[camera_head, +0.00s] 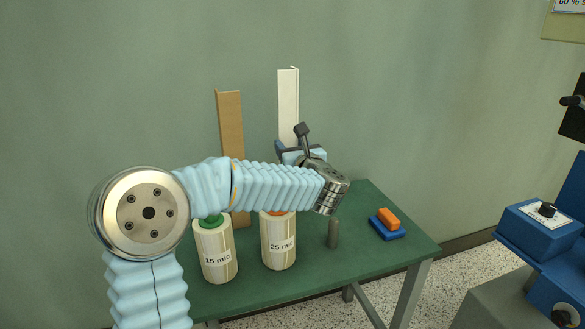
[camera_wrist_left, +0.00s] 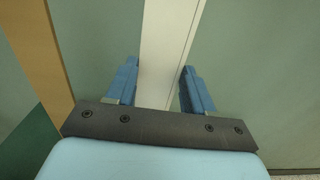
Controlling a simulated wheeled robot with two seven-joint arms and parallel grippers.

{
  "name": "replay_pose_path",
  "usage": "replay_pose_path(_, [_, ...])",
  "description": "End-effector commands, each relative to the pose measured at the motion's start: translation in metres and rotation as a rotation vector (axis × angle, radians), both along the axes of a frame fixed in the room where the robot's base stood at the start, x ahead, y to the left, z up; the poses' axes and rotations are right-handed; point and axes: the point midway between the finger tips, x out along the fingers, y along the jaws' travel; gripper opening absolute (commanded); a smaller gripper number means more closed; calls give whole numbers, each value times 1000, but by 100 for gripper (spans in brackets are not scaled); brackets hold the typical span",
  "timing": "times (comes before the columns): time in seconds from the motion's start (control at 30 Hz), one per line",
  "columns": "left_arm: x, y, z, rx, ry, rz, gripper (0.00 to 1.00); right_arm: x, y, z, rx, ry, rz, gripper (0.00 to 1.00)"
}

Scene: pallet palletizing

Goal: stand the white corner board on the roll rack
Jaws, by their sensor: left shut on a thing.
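The white corner board (camera_head: 288,97) is upright behind my left arm in the head view. Its lower end is hidden there, so I cannot tell whether it touches the rack. My left gripper (camera_head: 290,146) is shut on the board. In the left wrist view the white board (camera_wrist_left: 167,55) runs between the two blue fingers of the gripper (camera_wrist_left: 160,88). The green-topped roll rack (camera_head: 358,238) stands against the wall below the gripper. My right gripper is not in view.
A brown corner board (camera_head: 230,120) stands upright left of the white one. Two wrap rolls, 15 mic (camera_head: 215,250) and 25 mic (camera_head: 278,245), stand on the rack's front. A grey cylinder (camera_head: 333,234) and an orange-and-blue block (camera_head: 388,222) are to their right.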

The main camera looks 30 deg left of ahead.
Motion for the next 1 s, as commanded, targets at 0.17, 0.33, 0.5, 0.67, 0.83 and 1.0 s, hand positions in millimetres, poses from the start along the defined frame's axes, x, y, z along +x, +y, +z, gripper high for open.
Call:
replay_pose_path(0.17, [0,0,-28,1,4,-1,22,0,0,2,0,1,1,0])
replay_pose_path(0.33, [0,0,-35,1,-1,0,22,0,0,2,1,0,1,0])
replay_pose_path(0.5, [0,0,-35,1,-1,0,22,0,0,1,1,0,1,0])
replay_pose_path(0.67, [0,0,-39,0,-1,0,22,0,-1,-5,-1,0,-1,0])
replay_pose_path(0.83, [0,0,-38,0,0,0,65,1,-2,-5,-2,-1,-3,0])
replay_pose_path(1.0, [0,0,-38,0,0,0,78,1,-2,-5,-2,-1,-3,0])
